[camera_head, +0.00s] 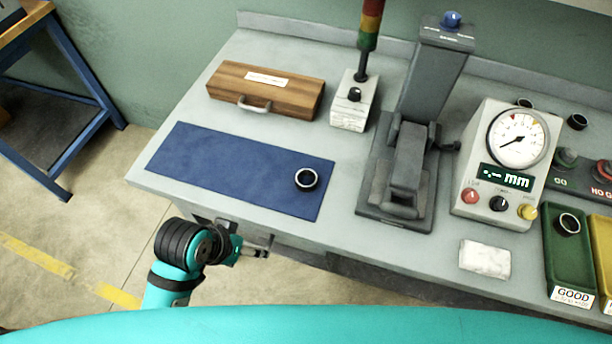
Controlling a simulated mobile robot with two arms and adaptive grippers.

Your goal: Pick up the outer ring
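The outer ring, a short dark ring with a pale inner rim (308,188), lies on the right part of a blue mat (225,165) on the grey workbench. Nothing touches it. My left gripper (262,252) is low and left of centre, at the front edge of the bench, below and left of the ring. It is small and seen from the side, so its opening is unclear. My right gripper is out of view. A similar ring (568,232) sits in the green GOOD tray (557,262) at the right.
A wooden case (285,98), a signal lamp base (352,112) and a dark press (405,195) stand behind and right of the mat. Further right are a dial gauge box (482,195), a white cloth (485,258) and a yellow tray (601,240). The mat is otherwise clear.

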